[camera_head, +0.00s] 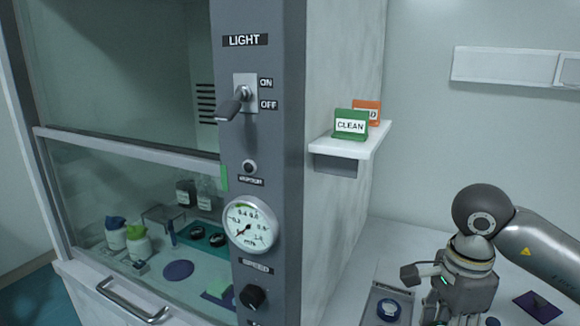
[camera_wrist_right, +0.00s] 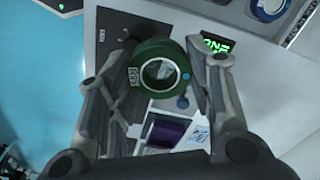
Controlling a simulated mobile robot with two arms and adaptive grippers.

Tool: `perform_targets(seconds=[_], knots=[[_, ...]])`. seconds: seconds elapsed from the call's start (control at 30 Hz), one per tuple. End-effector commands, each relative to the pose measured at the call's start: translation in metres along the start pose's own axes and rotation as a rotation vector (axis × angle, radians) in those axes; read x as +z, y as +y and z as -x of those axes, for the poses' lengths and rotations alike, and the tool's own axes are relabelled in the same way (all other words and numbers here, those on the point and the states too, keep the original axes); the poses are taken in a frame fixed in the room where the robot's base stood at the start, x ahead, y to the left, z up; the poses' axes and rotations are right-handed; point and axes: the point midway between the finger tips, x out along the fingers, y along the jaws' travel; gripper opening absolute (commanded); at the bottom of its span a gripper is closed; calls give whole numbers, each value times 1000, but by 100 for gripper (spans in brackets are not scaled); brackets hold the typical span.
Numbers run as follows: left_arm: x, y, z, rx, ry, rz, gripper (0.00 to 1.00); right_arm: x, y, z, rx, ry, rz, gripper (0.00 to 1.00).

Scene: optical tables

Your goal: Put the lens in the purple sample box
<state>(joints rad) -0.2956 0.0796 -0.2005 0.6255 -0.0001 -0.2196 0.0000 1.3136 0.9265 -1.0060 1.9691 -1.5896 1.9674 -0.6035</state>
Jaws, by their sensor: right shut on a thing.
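The lens (camera_wrist_right: 160,70) is a clear round glass in a green ring mount with a blue dot and a small printed label. My right gripper (camera_wrist_right: 163,55) is shut on it, with one finger on each side of the ring. In the head view my right gripper (camera_head: 440,300) is at the lower right over the white table, and the lens cannot be made out there. My left gripper is not in view.
A grey tray (camera_head: 375,315) with a blue-ringed round part (camera_head: 388,309) lies left of my right gripper. A purple mat (camera_head: 538,307) lies at right. A green-lit display (camera_wrist_right: 216,46) is beside the right finger. A fume cupboard (camera_head: 290,170) stands at left.

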Motion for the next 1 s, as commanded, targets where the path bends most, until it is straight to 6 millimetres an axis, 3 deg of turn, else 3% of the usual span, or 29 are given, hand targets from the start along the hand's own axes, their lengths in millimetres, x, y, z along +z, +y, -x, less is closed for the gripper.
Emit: perform_targets(seconds=[0.27,0.7,1.0], knots=[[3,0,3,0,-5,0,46,14,12,-23,0,12,343,19],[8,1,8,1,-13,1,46,52,52,-76,0,2,1233,19],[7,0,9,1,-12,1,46,64,69,-91,-6,-13,1525,19]])
